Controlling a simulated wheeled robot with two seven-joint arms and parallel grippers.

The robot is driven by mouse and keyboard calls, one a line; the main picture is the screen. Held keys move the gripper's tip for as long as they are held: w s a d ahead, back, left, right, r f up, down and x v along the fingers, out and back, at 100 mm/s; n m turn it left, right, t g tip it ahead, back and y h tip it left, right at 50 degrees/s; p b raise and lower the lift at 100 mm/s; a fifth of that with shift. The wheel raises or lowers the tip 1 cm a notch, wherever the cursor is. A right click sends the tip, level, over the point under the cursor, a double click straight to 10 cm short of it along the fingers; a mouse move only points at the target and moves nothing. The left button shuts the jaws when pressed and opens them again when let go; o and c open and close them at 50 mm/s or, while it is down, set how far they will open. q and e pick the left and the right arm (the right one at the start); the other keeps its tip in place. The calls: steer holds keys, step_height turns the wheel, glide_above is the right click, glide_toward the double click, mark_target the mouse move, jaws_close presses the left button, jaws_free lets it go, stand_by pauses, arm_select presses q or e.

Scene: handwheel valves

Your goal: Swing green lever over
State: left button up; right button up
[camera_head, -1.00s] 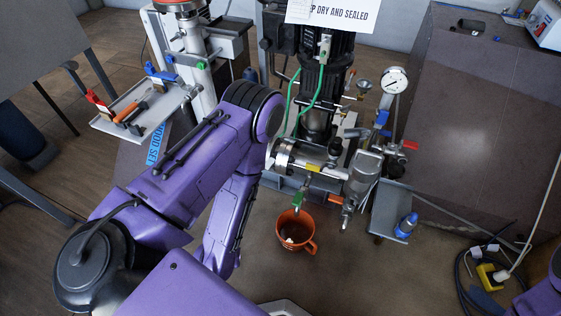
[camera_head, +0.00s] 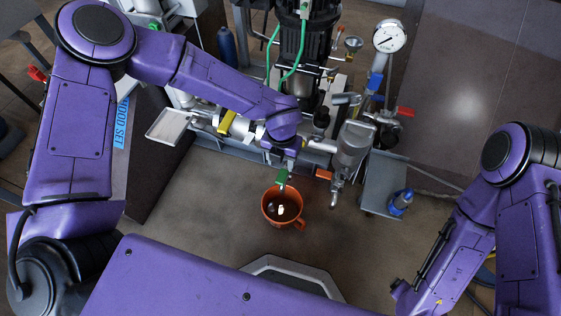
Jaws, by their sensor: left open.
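The small green lever (camera_head: 282,177) sits on a tap low at the front of the pump assembly, just above an orange cup (camera_head: 268,212). My left arm reaches in from the left over the pipework. My left gripper (camera_head: 284,159) is open and points down at the tap, right behind and above the green lever. The fingers are small and partly hidden by my wrist, so I cannot tell whether they touch the lever. My right arm shows at the right, but its gripper fingers are not seen.
An orange lever (camera_head: 324,174) and a metal valve body (camera_head: 354,145) stand close to the right. A red lever (camera_head: 406,111), a blue lever (camera_head: 375,82) and a gauge (camera_head: 389,37) are behind. A grey plate (camera_head: 381,181) carries a blue bottle (camera_head: 401,202).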

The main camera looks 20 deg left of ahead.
mark_target(282, 176)
arm_select(q)
step_height(282, 176, down, 9)
steer(key=b, duration=0.9)
steer(key=shift+d, duration=0.1)
steer(key=shift+r, duration=0.15)
steer(key=shift+p, duration=0.4)
steer(key=c, duration=0.8)
